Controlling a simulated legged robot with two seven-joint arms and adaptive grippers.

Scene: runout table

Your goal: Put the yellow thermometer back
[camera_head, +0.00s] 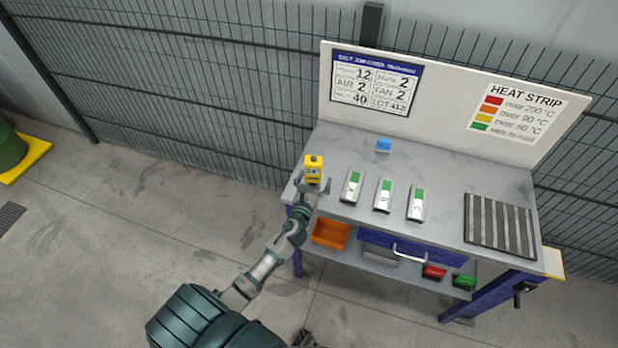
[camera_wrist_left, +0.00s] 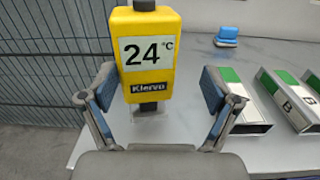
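The yellow thermometer (camera_head: 313,164) is upright at the left end of the workbench. In the left wrist view the thermometer (camera_wrist_left: 149,30) shows "24 °C" and the name "Klervo", with a black part below its body. My left gripper (camera_head: 313,184) is open just in front of it. In the left wrist view the fingers of my left gripper (camera_wrist_left: 158,85) stand wide apart, one to each side of the thermometer, with gaps on both sides. What the thermometer's lower end rests on is not clear. A dark part at the head view's bottom edge may be my right gripper (camera_head: 305,339); its fingers cannot be made out.
The grey workbench (camera_head: 440,180) carries a blue block (camera_head: 383,145), labelled silver-and-green blocks A (camera_head: 351,187), B (camera_head: 383,195) and C (camera_head: 416,203), and a striped rack (camera_head: 498,226). An orange bin (camera_head: 330,233) is on the lower shelf. A white backboard (camera_head: 450,95) closes the rear.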

